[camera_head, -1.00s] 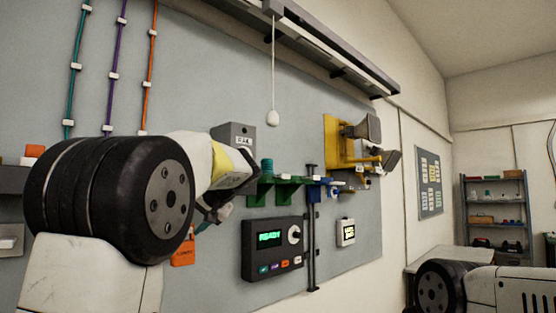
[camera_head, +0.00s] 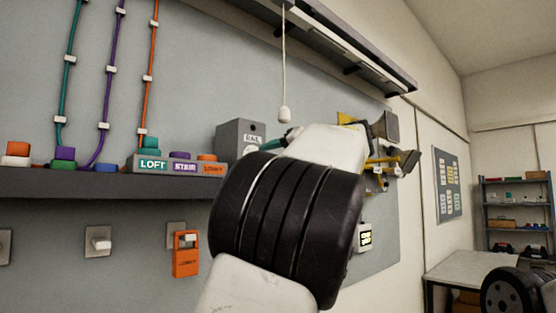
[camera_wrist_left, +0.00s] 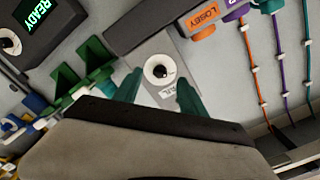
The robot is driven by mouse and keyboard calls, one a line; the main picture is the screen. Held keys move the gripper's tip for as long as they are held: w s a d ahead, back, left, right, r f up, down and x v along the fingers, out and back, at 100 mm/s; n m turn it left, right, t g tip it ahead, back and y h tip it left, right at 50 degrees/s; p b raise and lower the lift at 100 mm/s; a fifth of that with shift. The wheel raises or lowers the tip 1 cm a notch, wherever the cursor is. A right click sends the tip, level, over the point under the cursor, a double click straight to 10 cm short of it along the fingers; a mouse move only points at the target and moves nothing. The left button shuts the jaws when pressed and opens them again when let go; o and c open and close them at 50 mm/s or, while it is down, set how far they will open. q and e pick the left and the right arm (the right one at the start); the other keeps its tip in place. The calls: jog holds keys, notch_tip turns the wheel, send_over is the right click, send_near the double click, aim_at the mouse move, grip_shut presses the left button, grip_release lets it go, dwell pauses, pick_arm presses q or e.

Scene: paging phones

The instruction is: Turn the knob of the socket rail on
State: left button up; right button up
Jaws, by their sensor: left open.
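The grey socket rail box (camera_head: 228,140), labelled RAIL, is on the wall panel in the head view, its right part hidden behind my left arm. In the left wrist view its round white knob (camera_wrist_left: 158,71) with a dark centre sits above the RAIL label (camera_wrist_left: 171,93). My left gripper (camera_wrist_left: 159,80) is open, its two teal fingers on either side of the knob in that view. I cannot tell whether they touch it. In the head view a teal finger (camera_head: 272,142) shows at the box's right. My right gripper is out of view.
A shelf (camera_head: 120,184) holds LOFT, STAIR and LOBBY units at left. An orange tag (camera_head: 186,255) hangs below. A pull cord (camera_head: 285,113) hangs above my left arm. The READY panel (camera_wrist_left: 45,18) is at the wrist view's upper left.

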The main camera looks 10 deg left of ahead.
pick_arm(q)
jog(key=x, duration=0.7)
jog(key=shift+w+r, duration=0.3)
jog(key=shift+r, duration=0.1)
grip_shut()
